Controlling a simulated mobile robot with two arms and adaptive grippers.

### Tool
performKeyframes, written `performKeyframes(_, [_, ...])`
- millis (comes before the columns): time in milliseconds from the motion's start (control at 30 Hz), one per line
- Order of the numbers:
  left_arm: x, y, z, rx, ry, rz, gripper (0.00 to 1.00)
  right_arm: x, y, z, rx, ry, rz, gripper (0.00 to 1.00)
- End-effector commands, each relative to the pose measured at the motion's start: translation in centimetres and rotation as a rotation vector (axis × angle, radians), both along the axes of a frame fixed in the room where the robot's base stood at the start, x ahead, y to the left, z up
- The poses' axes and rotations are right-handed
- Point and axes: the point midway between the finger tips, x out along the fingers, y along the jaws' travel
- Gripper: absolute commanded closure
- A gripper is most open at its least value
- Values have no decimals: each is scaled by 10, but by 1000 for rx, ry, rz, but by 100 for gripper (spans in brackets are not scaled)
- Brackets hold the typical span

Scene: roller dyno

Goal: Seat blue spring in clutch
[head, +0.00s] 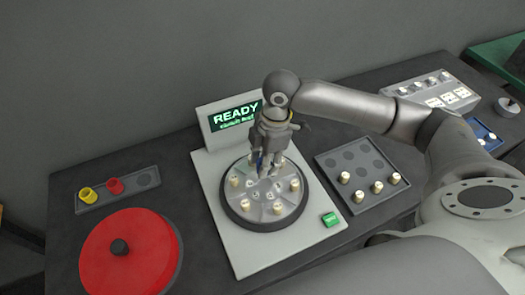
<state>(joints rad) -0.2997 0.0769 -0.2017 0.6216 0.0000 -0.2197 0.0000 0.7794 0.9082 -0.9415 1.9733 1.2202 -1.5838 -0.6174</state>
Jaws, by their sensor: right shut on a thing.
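The clutch (238,212) is a grey round disc with a dark rim, several cream pegs around it and small numbered spots near its centre. It lies on a pale base plate (255,252) in the middle of the table. My right gripper (263,172) points down over the back half of the clutch, shut on a small blue piece, which looks like the blue spring (260,162). The fingers hide most of it, and I cannot tell whether it touches the disc. My left gripper is not in view.
A grey tray (98,202) at left holds a yellow (88,195) and a red piece (115,186) beside an empty spot. A red disc (130,255) lies in front. A "READY" screen (236,116) stands behind the clutch. A peg tray (358,168) and green button (331,219) are right.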

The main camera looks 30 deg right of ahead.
Motion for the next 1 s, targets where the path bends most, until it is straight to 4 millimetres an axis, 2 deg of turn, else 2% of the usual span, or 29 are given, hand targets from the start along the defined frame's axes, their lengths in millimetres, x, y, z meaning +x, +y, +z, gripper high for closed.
performKeyframes(133, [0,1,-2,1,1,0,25,-1,0,-4,1,0,8,90])
performKeyframes(267, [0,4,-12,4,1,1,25,-1,0,-12,1,-1,8,90])
performKeyframes(633, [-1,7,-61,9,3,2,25,-1,0,-49,0,-1,8,90])
performKeyframes(833, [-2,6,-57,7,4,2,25,-1,0,-61,0,1,6,90])
performKeyframes(1000, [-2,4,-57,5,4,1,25,-1,0,-63,1,0,7,90])
